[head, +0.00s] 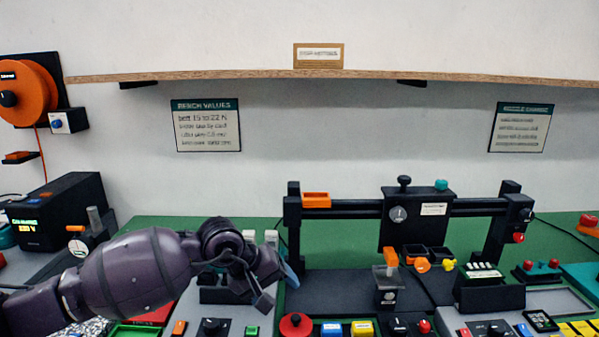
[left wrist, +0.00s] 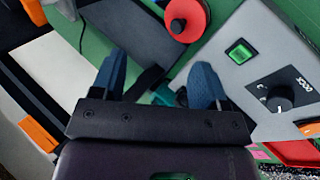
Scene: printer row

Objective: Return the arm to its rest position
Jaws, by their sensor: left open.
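My left arm comes in from the lower left in the head view. My left gripper (head: 277,284) is above the left part of the bench, to the left of the black printer frame (head: 293,220). In the left wrist view its two blue fingertips (left wrist: 158,82) stand apart with nothing held between them. Below them are the green bench top and a teal part. The arm hides part of the bench behind it. My right gripper is in neither view.
A red round knob (head: 296,325) and a grey control panel with a green button (left wrist: 241,51) are close to the gripper. A black box with a display (head: 60,212) stands at the left. A wooden shelf (head: 200,75) runs along the wall.

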